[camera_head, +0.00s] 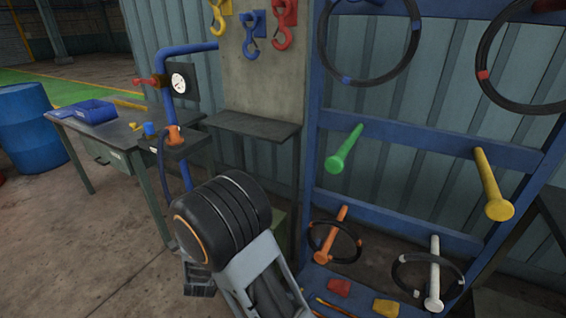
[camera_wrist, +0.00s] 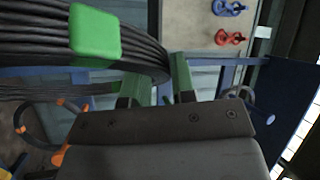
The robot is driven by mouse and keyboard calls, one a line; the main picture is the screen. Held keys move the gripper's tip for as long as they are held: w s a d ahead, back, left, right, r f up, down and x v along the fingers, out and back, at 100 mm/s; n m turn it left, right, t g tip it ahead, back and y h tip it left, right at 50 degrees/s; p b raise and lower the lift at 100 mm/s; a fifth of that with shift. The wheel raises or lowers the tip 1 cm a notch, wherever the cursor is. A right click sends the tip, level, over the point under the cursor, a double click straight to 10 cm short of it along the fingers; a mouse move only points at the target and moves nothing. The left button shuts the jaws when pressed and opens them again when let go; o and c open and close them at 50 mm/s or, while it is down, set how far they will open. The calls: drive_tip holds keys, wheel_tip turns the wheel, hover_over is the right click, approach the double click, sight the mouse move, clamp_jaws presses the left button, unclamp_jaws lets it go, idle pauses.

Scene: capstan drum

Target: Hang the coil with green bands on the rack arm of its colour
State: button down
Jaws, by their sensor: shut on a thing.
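In the wrist view, the coil (camera_wrist: 140,55) is a thick bundle of black strands with a green band (camera_wrist: 95,32). It fills the upper left, and part of it lies outside the picture. My gripper (camera_wrist: 159,77) has its jaws shut on the coil's edge. In the head view neither the coil nor the jaws can be seen; my own arm blocks part of that view. The green rack arm (camera_head: 343,150) is an empty peg at mid-height on the blue rack, up and right of my arm.
The blue rack (camera_head: 430,139) also has an empty yellow peg (camera_head: 492,185). Coils hang on the orange peg (camera_head: 331,235), the white peg (camera_head: 434,275) and upper pegs. A dark shelf (camera_head: 253,125) juts out left of the rack. A workbench (camera_head: 105,130) and blue barrel (camera_head: 28,128) stand far left.

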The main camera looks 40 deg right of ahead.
drive_tip(key=s+d+r+m+g+h+p, duration=0.2)
drive_tip(key=s+d+r+m+g+h, duration=0.3)
drive_tip(key=s+r+g, duration=0.4)
drive_tip(key=s+d+r+m+g+h+p, duration=0.2)
drive_tip(key=s+d+r+m+g+h, duration=0.15)
drive_tip(key=s+d+r+g, duration=0.6)
drive_tip(key=w+d+f, duration=0.1)
drive_tip(key=w+d, duration=0.2)
drive_tip(key=d, duration=0.3)
drive_tip(key=w+d+f+p, duration=0.1)
drive_tip(key=w+d, duration=0.2)
drive_tip(key=d, duration=0.3)
drive_tip(key=w+d+f, duration=0.1)
drive_tip(key=w+d, duration=0.1)
drive_tip(key=d, duration=0.4)
drive_tip(key=shift+w+d+n, duration=0.3)
drive_tip(key=shift+w+n, duration=0.1)
drive_tip(key=shift+n, duration=0.05)
drive_tip(key=shift+f+b, duration=0.3)
drive_tip(key=shift+b, duration=0.35)
